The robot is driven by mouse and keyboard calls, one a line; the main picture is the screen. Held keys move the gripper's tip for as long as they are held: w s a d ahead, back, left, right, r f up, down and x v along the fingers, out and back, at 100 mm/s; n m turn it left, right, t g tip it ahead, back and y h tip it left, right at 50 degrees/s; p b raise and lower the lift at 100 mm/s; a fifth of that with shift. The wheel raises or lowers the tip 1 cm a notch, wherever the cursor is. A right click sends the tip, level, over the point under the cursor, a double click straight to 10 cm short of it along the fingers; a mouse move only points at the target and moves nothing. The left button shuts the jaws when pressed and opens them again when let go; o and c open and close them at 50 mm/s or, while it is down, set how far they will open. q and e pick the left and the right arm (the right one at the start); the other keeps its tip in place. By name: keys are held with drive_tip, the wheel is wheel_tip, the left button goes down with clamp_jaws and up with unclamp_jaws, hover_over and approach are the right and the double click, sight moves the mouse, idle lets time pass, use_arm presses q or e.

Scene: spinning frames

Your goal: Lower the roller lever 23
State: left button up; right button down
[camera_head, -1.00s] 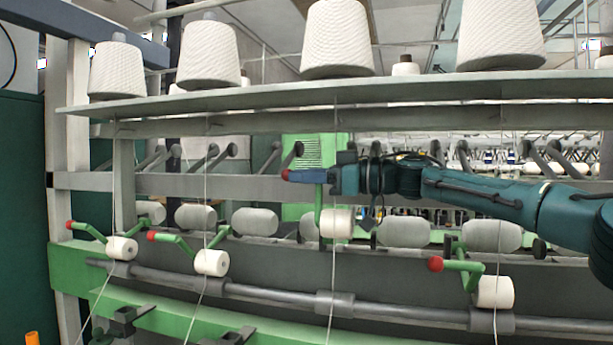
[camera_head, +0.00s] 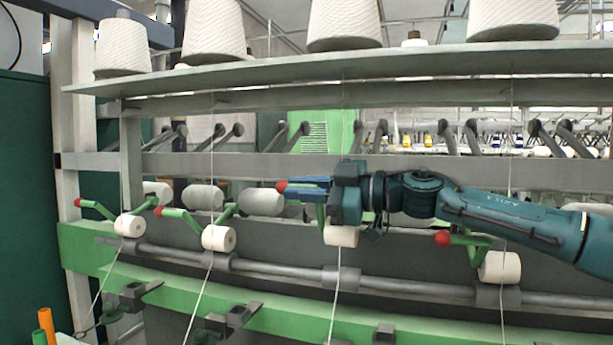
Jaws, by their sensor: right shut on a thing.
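My right gripper (camera_head: 305,187) is shut on a green roller lever with a red knob (camera_head: 282,187). The knob sticks out past the fingertips on the left, and most of the lever is hidden by the gripper. The white roller (camera_head: 341,236) below the gripper is at about the height of the neighbouring rollers. I cannot read a number on any lever. My left gripper is not in view.
Similar levers with red knobs stand at left (camera_head: 95,207), left of centre (camera_head: 178,213) and right (camera_head: 460,238). A grey shelf (camera_head: 330,75) with large yarn cones runs above. A grey shaft (camera_head: 290,268) runs below. Threads hang down to the rollers.

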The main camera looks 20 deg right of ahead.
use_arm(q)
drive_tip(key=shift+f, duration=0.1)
use_arm(e)
drive_tip(key=c, duration=1.4)
unclamp_jaws()
drive_tip(key=shift+c, duration=0.2)
drive_tip(key=shift+d, duration=0.1)
use_arm(q)
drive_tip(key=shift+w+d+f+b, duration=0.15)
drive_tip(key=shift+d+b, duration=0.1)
drive_tip(key=shift+b, duration=0.65)
use_arm(e)
drive_tip(key=v, duration=1.3)
drive_tip(key=shift+s, duration=0.1)
